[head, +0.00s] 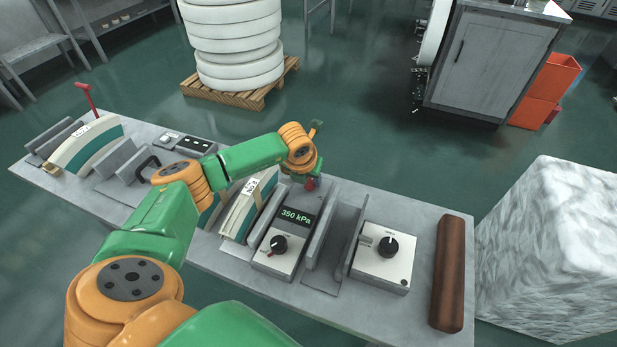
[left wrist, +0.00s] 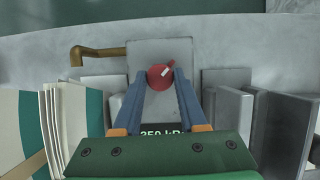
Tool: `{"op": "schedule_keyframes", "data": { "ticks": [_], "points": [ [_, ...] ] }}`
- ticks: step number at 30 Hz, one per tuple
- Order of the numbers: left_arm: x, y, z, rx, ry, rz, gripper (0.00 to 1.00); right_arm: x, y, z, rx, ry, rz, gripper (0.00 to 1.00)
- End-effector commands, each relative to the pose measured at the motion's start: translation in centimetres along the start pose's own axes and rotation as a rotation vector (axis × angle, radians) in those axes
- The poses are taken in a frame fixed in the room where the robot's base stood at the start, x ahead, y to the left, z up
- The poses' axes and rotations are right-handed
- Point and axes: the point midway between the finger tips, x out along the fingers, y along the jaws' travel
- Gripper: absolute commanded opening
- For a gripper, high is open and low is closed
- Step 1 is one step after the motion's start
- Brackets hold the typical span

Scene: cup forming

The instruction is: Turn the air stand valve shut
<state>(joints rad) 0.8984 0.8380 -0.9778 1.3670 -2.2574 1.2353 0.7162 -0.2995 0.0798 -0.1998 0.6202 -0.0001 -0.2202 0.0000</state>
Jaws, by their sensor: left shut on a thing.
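My left gripper (left wrist: 161,74) is shut on the red knob, one blue finger on each side. My right gripper is not in view.
A control box with a black dial (head: 279,243) lies nearer on the bench (head: 440,210). Grey angled plates (head: 335,235) and another dial box (head: 385,260) stand to the right, then a brown roll (head: 449,270). A white and green stack (head: 245,210) stands close on the left.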

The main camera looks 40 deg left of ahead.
Motion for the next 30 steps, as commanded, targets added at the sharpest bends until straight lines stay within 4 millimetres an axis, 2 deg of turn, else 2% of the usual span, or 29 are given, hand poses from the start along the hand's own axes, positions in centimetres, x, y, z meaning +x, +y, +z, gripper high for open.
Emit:
{"op": "schedule_keyframes", "data": {
  "ticks": [18, 30],
  "points": [
    [0.2, -0.4, 0.2, -0.503, -0.006, 0.205, 0.0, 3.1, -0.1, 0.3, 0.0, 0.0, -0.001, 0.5],
    [0.1, -0.4, 0.3, -0.679, -0.006, 0.279, 0.0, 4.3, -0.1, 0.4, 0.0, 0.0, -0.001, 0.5]
  ]
}}
